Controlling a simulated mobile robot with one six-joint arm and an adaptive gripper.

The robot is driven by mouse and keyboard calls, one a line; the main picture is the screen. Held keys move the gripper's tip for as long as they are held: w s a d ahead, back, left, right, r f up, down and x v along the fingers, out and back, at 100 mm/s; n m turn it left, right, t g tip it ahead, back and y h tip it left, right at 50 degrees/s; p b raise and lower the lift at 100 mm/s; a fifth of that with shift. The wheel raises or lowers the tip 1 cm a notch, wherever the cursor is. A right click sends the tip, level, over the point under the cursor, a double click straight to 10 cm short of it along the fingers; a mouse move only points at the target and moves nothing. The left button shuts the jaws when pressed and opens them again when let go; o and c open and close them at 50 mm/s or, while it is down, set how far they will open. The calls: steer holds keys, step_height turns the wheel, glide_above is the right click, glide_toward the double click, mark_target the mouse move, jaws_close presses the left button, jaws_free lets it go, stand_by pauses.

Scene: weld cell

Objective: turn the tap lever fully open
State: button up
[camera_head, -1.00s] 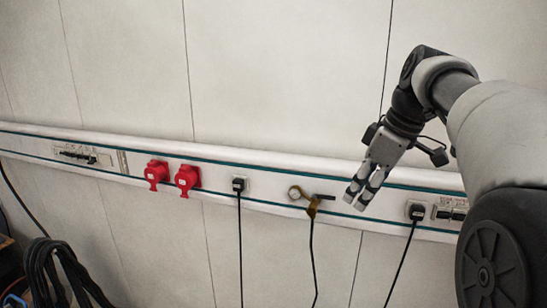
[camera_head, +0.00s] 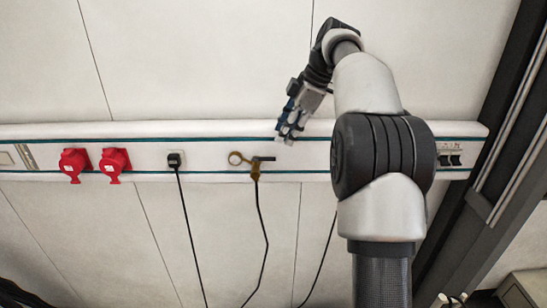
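The tap is a small brass fitting (camera_head: 255,172) on the white wall rail, with a round brass-rimmed gauge at its left and a black hose hanging below. Its dark lever (camera_head: 264,158) lies about level and points right. My gripper (camera_head: 284,136) is up and to the right of the lever, fingers pointing down and left. The fingers look apart, with nothing visible between them. The gripper appears clear of the lever, but its distance from the wall is hard to judge.
The rail (camera_head: 215,133) runs across the wall. Two red sockets (camera_head: 115,163) and a black plug (camera_head: 175,159) with a cable sit left of the tap. My arm hides part of the rail at right, near some switches (camera_head: 449,160). A dark post (camera_head: 500,150) stands far right.

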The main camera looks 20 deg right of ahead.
mark_target(274, 159)
steer(key=x, duration=0.8)
steer(key=shift+w+a+f+b, duration=0.1)
steer(key=shift+f+b, duration=0.2)
steer(key=shift+c, duration=0.5)
jaws_close()
